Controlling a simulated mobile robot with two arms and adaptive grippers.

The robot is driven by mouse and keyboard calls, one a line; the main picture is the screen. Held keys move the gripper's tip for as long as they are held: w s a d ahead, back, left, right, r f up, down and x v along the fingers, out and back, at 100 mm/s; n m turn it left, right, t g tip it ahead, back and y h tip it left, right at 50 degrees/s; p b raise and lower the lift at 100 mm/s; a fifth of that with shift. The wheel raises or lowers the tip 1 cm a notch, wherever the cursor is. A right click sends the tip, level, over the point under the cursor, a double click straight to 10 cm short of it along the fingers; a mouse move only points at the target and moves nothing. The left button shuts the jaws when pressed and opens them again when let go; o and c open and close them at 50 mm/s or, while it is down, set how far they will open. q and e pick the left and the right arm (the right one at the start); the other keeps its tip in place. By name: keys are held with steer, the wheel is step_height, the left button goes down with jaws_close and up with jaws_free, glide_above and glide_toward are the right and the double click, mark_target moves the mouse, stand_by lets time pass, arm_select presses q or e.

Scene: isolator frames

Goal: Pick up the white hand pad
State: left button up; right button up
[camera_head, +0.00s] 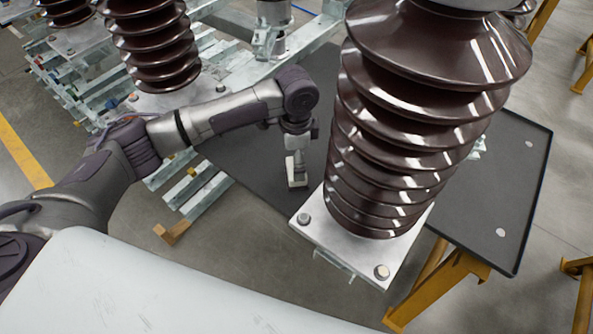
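My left arm comes in from the left and bends down at the wrist over a dark table top (238,148). My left gripper (297,168) points down at the table, close to the foot of the large brown insulator. It is small and seen from above, so I cannot tell whether its fingers are open or shut. A pale, whitish piece shows at its tip; I cannot tell whether this is the white hand pad or part of the gripper. No other clear hand pad shows. My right gripper is not in view.
A large ribbed brown insulator (395,140) on a bolted metal plate (345,245) stands right of my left gripper. Another insulator (155,45) and galvanized frames (240,68) stand at the back left. A black-topped table (515,190) with yellow legs is at right.

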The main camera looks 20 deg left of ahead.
arm_select(q)
step_height(320, 180, down, 4)
steer(key=shift+s+r, duration=0.1)
steer(key=shift+s, duration=0.05)
steer(key=shift+f, duration=0.3)
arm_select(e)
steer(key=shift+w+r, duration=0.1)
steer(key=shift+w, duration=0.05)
arm_select(q)
steer(key=shift+c, duration=0.3)
